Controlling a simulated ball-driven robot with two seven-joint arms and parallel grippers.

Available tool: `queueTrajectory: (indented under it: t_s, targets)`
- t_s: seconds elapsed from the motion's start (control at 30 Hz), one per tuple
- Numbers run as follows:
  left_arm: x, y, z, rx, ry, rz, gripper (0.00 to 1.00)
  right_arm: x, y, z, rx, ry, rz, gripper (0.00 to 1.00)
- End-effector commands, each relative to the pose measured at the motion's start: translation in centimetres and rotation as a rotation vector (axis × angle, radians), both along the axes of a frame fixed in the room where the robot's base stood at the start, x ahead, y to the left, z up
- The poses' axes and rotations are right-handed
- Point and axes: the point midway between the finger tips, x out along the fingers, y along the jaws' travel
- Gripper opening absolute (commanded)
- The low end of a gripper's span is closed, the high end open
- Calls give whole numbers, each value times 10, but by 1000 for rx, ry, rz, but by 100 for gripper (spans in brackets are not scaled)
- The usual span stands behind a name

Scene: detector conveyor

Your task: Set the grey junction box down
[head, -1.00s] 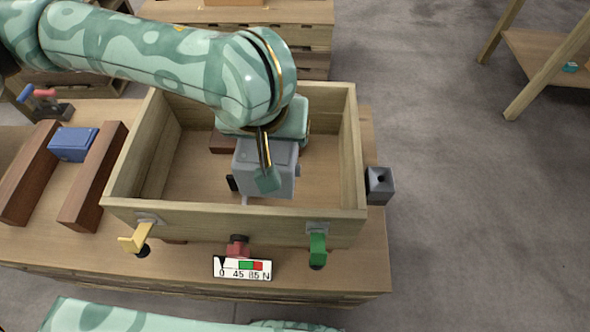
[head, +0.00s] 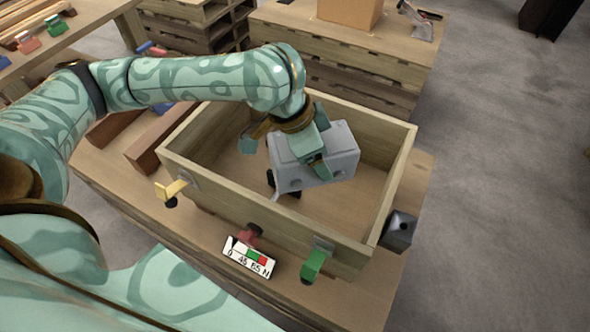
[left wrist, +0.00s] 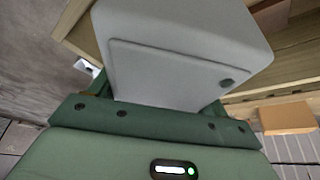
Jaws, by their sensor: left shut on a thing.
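The grey junction box (head: 335,158) is in the head view, tilted, inside the open wooden crate (head: 262,211) or just above its floor. I cannot tell whether it touches the floor. My left gripper (head: 312,160) is shut on the box, reaching in from above. In the left wrist view the box (left wrist: 180,60) fills the space between the fingers, with its flat lid panel facing the camera. Part of the box is hidden behind the gripper in the head view. My right gripper is not in view.
Wooden blocks (head: 150,140) lie left. The crate's right floor area (head: 335,210) looks bare.

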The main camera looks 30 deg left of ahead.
Motion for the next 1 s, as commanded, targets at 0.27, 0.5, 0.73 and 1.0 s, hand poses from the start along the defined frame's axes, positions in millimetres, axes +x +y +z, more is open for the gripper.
queueTrajectory:
  t_s: [0.27, 0.5, 0.73, 1.0]
  targets:
    - [1, 60, -15, -1, 0, -241, 15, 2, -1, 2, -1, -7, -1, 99]
    - [-3, 119, -24, 1, -1, -461, 15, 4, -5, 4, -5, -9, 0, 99]
    - [-9, 166, -26, 1, -4, -638, 15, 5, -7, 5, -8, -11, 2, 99]
    - [-12, 187, -25, -1, -6, -731, 15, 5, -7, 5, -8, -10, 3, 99]
